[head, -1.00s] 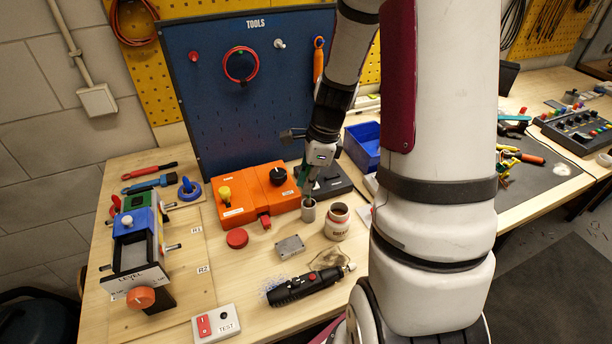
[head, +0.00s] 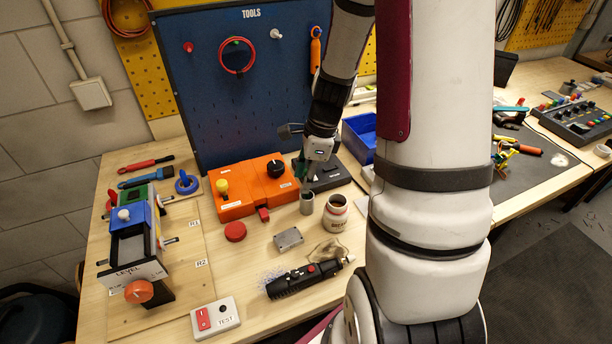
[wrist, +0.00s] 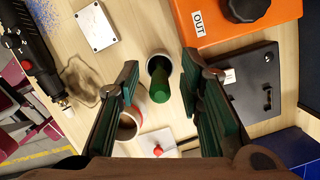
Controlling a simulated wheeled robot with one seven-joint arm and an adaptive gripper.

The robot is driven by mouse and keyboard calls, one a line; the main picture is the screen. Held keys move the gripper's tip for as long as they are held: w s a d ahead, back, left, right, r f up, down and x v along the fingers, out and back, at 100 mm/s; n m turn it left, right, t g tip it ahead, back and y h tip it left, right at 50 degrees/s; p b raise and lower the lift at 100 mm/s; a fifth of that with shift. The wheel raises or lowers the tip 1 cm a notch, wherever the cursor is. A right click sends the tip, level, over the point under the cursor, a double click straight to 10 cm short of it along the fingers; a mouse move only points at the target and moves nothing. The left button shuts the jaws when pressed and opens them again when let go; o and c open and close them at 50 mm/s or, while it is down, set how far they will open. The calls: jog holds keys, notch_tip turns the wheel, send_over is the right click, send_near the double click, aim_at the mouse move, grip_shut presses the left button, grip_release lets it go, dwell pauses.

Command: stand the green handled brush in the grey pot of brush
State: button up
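The grey pot (head: 307,207) stands upright on the bench, left of the white and brown jar (head: 335,220). In the wrist view I look down on the grey pot (wrist: 152,63). The green handled brush (wrist: 161,100) stands in it, its green handle pointing up towards my camera and leaning slightly. My gripper (wrist: 158,88) is open, with one dark green-padded finger on each side of the brush and a clear gap to the handle on both sides. In the head view my gripper (head: 306,180) is just above the pot; the brush is hard to make out there.
The orange box (head: 240,206) and a dark grey case (head: 325,179) stand behind the pot. A metal block (head: 289,239), a red round cap (head: 235,231) and a black rotary tool (head: 300,283) lie in front. A blue bin (head: 359,140) is behind right.

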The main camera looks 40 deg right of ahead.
jog(key=v, duration=1.2)
dwell(0.6)
jog(key=s+a+r+n+t+h, duration=0.1)
jog(key=s+a+r+n+t, duration=0.1)
jog(key=s+a+r+n, duration=0.4)
jog(key=s+a+r+n+t+h, duration=0.1)
jog(key=s+a+r+n, duration=0.5)
jog(key=a+n, duration=0.6)
jog(key=r+n+t, duration=0.1)
jog(key=n, duration=0.6)
jog(key=shift+s, duration=0.2)
jog(key=shift+r, duration=0.15)
